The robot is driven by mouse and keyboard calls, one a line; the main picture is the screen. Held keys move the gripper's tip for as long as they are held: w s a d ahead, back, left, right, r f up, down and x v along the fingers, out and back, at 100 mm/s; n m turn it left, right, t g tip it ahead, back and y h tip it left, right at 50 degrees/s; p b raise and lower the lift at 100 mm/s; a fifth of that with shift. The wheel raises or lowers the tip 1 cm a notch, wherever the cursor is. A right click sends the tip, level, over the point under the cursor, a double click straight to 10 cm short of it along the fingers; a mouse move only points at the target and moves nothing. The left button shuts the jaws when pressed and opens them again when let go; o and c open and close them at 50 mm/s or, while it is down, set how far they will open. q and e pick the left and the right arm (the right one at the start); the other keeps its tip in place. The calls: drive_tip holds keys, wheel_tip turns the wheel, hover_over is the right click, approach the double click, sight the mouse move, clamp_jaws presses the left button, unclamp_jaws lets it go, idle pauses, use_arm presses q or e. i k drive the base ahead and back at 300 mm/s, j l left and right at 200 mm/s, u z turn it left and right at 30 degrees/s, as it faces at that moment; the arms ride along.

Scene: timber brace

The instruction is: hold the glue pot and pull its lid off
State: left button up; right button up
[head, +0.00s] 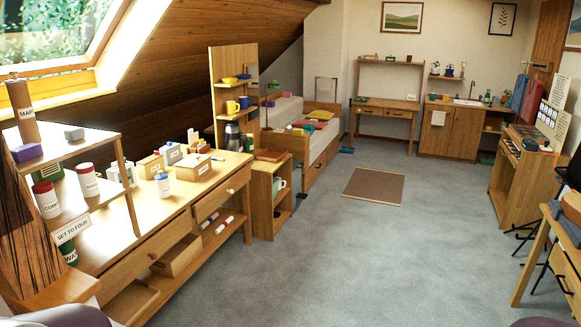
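A small white pot with a blue lid (163,186) stands upright near the front edge of the long wooden bench (120,236) on the left. Its label is too small to read, so I cannot be sure it is the glue pot. The lid appears to sit on it. Neither of my grippers is in view, and nothing is touching the pot.
Labelled boxes (194,166) and a flask (232,136) stand behind the pot. A raised shelf (75,150) with red-lidded tins (87,179) rises at the bench's left end. Bench drawers (165,249) face the open grey carpet (330,250). A desk (520,175) stands right.

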sight(162, 186)
drive_tip(key=i+z, duration=0.45)
drive_tip(key=i, duration=0.95)
drive_tip(key=i+j+u, duration=0.2)
drive_tip(key=i+u, duration=0.6)
drive_tip(key=i, duration=0.25)
drive_tip(key=i+l+u, duration=0.1)
drive_tip(key=i+u, duration=0.3)
drive_tip(key=i, duration=0.15)
drive_tip(key=i+l+u, duration=0.35)
drive_tip(key=i, duration=0.15)
drive_tip(key=i+u, duration=0.85)
drive_tip(key=i, duration=0.2)
drive_tip(key=i+l+u, duration=0.4)
drive_tip(key=i+j, duration=0.05)
drive_tip(key=j, duration=0.05)
